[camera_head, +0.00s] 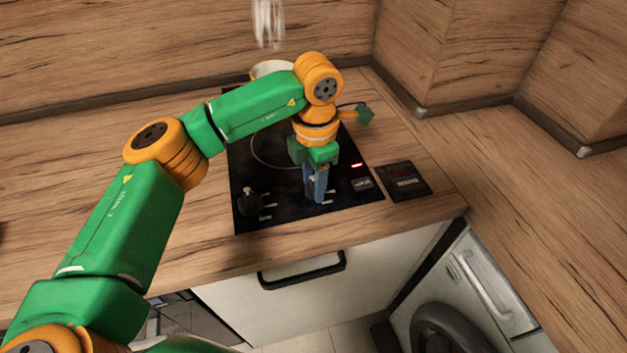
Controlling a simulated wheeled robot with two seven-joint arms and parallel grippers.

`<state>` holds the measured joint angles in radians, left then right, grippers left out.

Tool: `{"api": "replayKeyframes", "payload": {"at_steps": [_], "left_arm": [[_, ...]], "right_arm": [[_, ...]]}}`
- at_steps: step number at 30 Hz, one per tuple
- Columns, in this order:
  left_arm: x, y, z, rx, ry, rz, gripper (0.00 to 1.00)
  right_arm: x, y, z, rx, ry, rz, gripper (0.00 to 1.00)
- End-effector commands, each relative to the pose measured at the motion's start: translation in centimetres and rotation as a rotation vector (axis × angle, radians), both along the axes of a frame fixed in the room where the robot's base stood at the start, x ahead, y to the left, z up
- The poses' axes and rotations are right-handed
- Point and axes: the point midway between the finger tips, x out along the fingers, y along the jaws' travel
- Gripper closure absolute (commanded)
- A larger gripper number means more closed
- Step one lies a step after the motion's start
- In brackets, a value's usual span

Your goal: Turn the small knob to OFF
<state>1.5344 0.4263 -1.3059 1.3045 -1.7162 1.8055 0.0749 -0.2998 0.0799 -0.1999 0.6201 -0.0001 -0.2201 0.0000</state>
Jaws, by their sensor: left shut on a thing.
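The black cooktop (280,210) is set in the wooden counter. A dark knob (249,202) stands on its front left. My left gripper (319,196) points down over the front right of the cooktop, its fingers shut on a small knob that they hide almost wholly. The knob's pointer cannot be made out. White markings are printed around the fingers, too small to read. A red light (356,165) glows on the cooktop to the right of the gripper. My right gripper is not in view.
A pale pot (271,69) stands at the back of the cooktop, partly behind my arm. A dark card (403,181) lies to the right. Below are a drawer with a black handle (302,270) and a white front-loading machine (470,295). The right counter is clear.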

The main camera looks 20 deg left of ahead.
Motion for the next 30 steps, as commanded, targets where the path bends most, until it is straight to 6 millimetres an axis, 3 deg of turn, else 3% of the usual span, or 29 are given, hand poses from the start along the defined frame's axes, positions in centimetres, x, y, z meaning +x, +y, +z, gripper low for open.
{"api": "replayKeyframes", "payload": {"at_steps": [14, 15, 17, 18, 26, 30], "left_arm": [[-0.1, 0.0, -0.2, 0.001, 0.005, 0.012, 1.00], [-0.1, 0.0, -0.2, 0.001, 0.005, 0.012, 0.49], [-0.1, 0.0, -0.2, 0.001, 0.004, 0.012, 0.33], [-0.1, 0.0, -0.2, 0.001, 0.004, 0.012, 0.29], [0.0, 0.0, 0.0, 0.000, 0.002, 0.012, 0.29], [0.0, -0.1, 2.0, -0.001, -0.004, 0.013, 0.29]], "right_arm": [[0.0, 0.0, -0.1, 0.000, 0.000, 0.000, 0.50], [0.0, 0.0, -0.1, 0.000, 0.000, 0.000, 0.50], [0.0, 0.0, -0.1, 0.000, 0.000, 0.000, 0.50], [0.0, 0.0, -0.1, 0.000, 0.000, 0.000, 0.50], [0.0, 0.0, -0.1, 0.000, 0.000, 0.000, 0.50], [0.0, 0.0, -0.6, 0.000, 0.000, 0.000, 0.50]]}}
